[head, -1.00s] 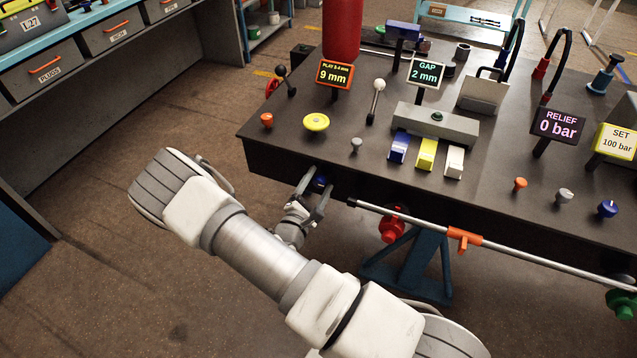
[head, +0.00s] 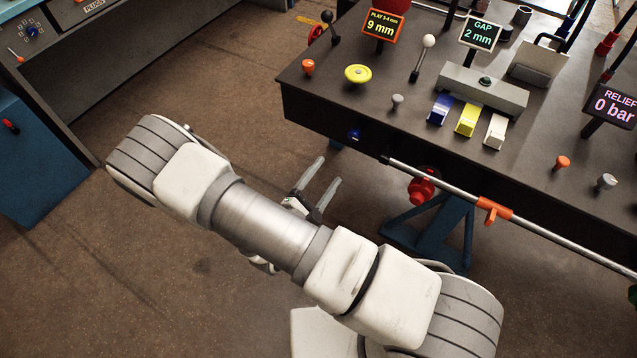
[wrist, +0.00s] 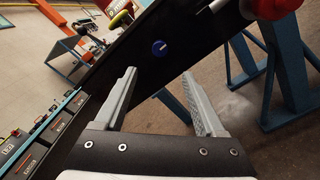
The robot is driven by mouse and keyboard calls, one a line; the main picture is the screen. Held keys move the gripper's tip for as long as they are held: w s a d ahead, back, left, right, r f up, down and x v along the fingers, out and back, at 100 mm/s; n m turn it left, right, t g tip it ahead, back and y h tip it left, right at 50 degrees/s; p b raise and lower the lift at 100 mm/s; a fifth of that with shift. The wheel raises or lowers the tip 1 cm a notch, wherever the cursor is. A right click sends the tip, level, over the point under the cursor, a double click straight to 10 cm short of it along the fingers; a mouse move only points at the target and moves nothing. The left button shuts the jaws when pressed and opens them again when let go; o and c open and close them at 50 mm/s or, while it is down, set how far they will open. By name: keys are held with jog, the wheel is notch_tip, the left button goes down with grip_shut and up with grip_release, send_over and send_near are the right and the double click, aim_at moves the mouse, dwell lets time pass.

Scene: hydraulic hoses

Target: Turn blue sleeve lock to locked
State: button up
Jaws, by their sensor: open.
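A blue round knob (head: 354,134), which looks like the blue sleeve lock, sits on the dark front face of the bench below its top edge. My gripper (head: 330,172) is open and empty, in front of the bench face and apart from the knob. In the wrist view my gripper (wrist: 159,74) has its fingers spread, with the knob beyond the gap between the tips.
A metal rod (head: 440,180) with an orange clamp (head: 492,210) runs along the bench front, right of the knob. A red fitting (head: 421,187) and blue stand (head: 430,232) are below. A yellow knob (head: 358,74) stands on the bench top. Floor at left is open.

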jog(key=shift+v, duration=1.45)
jog(key=s+d+r+m+g+p, duration=0.1)
jog(key=s+d+r+m+g, duration=0.1)
jog(key=d+r+m+g, duration=0.4)
jog(key=s+d+r+m+g+p, duration=0.1)
jog(key=s+r+m+g, duration=0.2)
jog(key=r, duration=0.4)
jog(key=s+d+r+m+g+p, duration=0.1)
jog(key=d+r+m+g, duration=0.35)
jog(key=r, duration=0.25)
jog(key=s+a+r+m+t+y+p, duration=0.1)
jog(key=s+r+m+t+y+p, duration=0.2)
jog(key=r, duration=1.5)
jog(key=s+m+t+y, duration=0.1)
jog(key=s+m+y, duration=0.2)
jog(key=y, duration=0.4)
jog(key=shift+s+a+y, duration=0.25)
jog(key=shift+s+y, duration=0.05)
jog(key=shift+s, duration=0.35)
jog(key=shift+t, duration=0.25)
